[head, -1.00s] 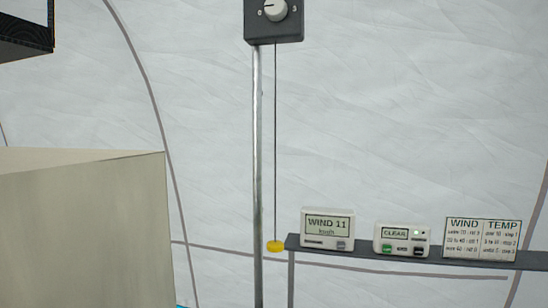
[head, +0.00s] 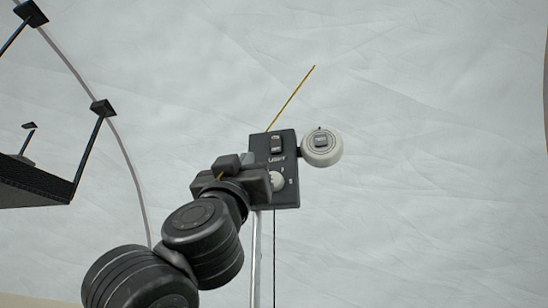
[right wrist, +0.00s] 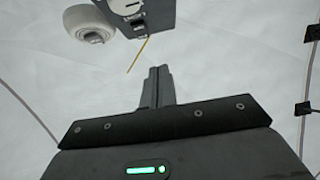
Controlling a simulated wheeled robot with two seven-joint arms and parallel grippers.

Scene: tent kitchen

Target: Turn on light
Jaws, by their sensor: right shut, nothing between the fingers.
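A dark control box (head: 287,193) on top of a metal pole carries the word LIGHT. A small rocker switch (head: 277,143) sits above the word, and a white knob (head: 277,181) sits below it, partly behind my gripper. My right gripper (head: 240,162) is at the left edge of the box, shut and empty. I cannot tell whether it touches the box. In the right wrist view its closed fingers (right wrist: 157,86) point up toward the box (right wrist: 150,16), with a visible gap in the picture. My left gripper is not in view.
A round white device (head: 321,152) is attached at the box's right side. A thin yellow rod (head: 291,98) sticks up from its top. The metal pole (head: 255,262) and a dark cord (head: 274,255) hang below. A dark shelf (head: 32,184) is at left. Pale tent fabric lies behind.

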